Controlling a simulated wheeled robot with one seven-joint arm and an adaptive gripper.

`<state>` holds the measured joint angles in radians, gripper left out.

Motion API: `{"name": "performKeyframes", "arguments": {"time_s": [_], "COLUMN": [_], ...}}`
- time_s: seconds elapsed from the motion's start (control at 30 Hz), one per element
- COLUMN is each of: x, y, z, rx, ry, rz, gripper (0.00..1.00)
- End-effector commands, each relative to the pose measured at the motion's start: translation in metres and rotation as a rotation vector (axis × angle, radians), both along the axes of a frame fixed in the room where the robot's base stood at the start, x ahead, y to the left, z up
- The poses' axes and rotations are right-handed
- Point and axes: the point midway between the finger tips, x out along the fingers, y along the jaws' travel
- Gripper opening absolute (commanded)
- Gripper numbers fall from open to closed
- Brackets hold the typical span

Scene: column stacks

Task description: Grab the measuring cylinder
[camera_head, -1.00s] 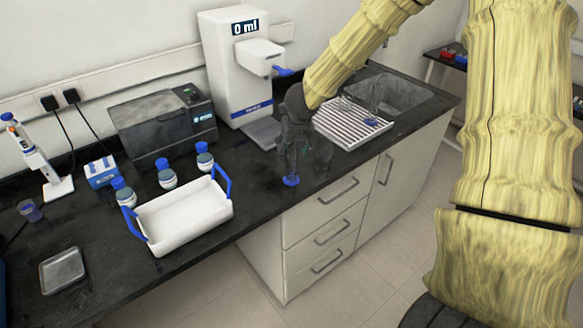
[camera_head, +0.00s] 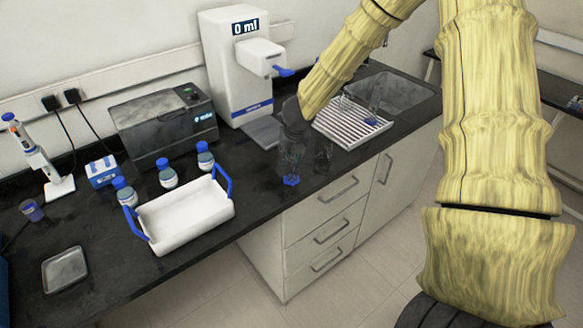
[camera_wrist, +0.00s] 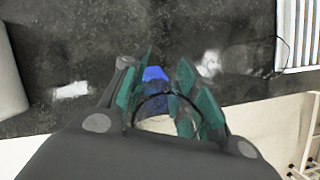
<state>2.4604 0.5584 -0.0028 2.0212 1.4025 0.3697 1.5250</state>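The measuring cylinder is clear, with a blue foot (camera_head: 291,180) near the front edge of the black counter in the head view. My gripper (camera_head: 291,150) is directly above this foot, with its fingers around the cylinder. In the wrist view, the cylinder's round dark-lined rim (camera_wrist: 153,97) and its blue foot (camera_wrist: 155,75) show between the two green-padded fingers of my gripper (camera_wrist: 160,85). The pads are close to the cylinder's sides; I cannot tell whether they press on it. The clear body is hard to make out.
A white dispenser (camera_head: 232,70) stands behind my gripper, with a drain rack (camera_head: 352,122) to the right. A white tray with blue handles (camera_head: 185,215) and several blue-capped bottles (camera_head: 166,173) are to the left. The counter drops away at its front edge.

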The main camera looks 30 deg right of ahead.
Motion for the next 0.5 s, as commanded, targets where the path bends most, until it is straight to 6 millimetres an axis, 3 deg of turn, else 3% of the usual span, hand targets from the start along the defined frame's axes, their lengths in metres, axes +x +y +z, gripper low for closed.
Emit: {"name": "performKeyframes", "arguments": {"time_s": [0.03,0.1,0.5], "x": [-0.0001,-0.0001,0.0002], "y": [-0.0001,-0.0002,-0.0002], "z": [0.0,0.0,0.0053], "rx": [0.0,0.0,0.0], "ry": [0.0,0.0,-0.001], "rz": [0.0,0.0,0.0], "gripper": [0.14,0.04,0.04]}}
